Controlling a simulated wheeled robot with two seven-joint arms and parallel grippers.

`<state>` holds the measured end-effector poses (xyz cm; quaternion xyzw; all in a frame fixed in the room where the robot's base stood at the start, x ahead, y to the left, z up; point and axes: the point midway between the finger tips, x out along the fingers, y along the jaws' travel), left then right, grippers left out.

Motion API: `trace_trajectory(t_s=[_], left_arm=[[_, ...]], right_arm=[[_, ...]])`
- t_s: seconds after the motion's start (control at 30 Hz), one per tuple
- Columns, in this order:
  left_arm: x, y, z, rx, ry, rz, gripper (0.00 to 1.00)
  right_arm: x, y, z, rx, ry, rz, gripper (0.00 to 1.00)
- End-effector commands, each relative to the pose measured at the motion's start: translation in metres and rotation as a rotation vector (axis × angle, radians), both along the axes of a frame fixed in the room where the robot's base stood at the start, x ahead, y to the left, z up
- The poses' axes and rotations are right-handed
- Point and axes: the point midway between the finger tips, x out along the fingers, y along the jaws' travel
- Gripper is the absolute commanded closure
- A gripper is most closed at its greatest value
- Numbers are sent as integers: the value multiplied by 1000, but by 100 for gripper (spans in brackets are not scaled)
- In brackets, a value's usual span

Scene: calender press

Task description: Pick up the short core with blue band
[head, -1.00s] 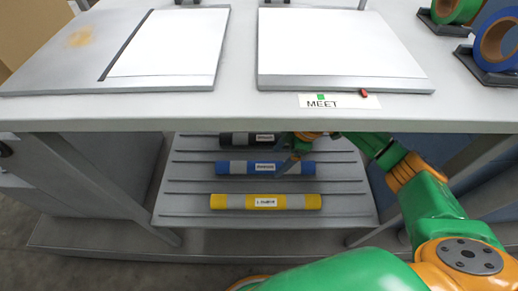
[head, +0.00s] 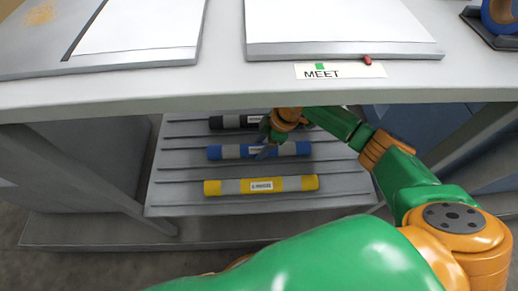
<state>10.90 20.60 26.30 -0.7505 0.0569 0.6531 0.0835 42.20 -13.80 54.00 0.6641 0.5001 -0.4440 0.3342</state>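Three cores lie on the ridged lower shelf under the table. The core with the blue band (head: 229,152) is in the middle, grey with blue sections and a white label. A black-banded core (head: 229,122) lies behind it and a yellow-banded core (head: 222,187) in front. My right gripper (head: 266,140) is under the table edge, over the middle of the blue core, and covers part of it and of the black core's right end. I cannot tell whether its fingers touch the blue core or how far apart they are. My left gripper is not in view.
The table top's front edge (head: 150,104) overhangs the shelf (head: 160,208). On top are white sheets on plates, a MEET label (head: 340,70), a small red piece (head: 367,60) and a blue roll at the right (head: 499,14). Table legs stand on both sides.

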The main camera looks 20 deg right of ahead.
Motion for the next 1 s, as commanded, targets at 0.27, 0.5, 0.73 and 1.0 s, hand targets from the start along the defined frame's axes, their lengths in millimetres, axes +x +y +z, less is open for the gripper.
trace_trajectory(t_s=[0.27, 0.5, 0.73, 1.0], left_arm=[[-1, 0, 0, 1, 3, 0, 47], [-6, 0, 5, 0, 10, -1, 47], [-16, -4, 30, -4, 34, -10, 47], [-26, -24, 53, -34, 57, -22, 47]], right_arm=[[0, 0, 0, 0, 0, 0, 100], [0, 0, 12, 0, -2, 1, 100], [-14, 16, 65, 1, -5, 8, 100], [-65, 72, 116, 2, -2, 9, 100]])
